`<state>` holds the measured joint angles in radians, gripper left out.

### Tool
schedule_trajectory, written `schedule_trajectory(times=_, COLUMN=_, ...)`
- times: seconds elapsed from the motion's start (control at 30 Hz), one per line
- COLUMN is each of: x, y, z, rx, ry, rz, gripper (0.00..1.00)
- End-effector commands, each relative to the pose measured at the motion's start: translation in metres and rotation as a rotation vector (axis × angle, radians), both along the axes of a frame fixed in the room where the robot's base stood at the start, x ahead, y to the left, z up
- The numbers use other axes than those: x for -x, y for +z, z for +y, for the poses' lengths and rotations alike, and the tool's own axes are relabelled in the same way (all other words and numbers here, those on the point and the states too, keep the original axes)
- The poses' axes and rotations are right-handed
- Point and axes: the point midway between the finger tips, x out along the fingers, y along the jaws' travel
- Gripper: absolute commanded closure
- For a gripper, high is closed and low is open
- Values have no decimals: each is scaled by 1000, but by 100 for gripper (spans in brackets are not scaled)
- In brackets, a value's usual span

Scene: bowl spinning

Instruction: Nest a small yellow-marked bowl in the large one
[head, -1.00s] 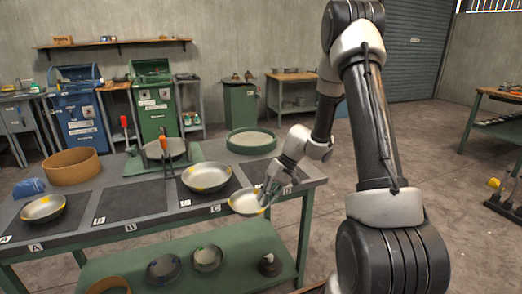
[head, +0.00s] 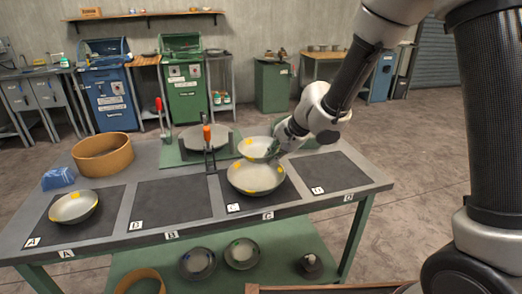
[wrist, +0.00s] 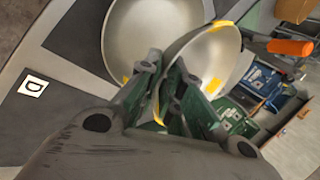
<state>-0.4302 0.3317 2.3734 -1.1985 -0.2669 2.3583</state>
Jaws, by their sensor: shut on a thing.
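My gripper (head: 280,143) is shut on the rim of a small pale bowl with yellow marks (head: 257,147). The held bowl is raised over the far edge of the large yellow-marked bowl (head: 256,179), which stands on the mat labelled C. In the wrist view the held bowl (wrist: 215,52) is tilted between the fingers and overlaps the large bowl (wrist: 135,45). I cannot tell whether the two touch. Another small yellow-marked bowl (head: 74,206) rests on the mat labelled A at the left.
An orange-handled tool (head: 207,137) stands close behind the large bowl, before a round plate (head: 204,131) on a green base. A wooden ring (head: 103,156) and blue cloth (head: 57,178) lie at the left. The right mat (head: 325,174) and the D mat (head: 170,202) are bare.

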Motion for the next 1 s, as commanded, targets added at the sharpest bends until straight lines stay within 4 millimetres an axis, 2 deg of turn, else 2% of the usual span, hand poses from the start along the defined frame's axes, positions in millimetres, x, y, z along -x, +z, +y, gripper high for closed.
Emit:
schedule_trajectory(times=0.27, x=6, y=-4, z=6, rx=-1, ry=-23, rz=0, gripper=100)
schedule_trajectory(times=1.0, x=5, y=-65, z=6, rx=-3, ry=-23, rz=0, gripper=100)
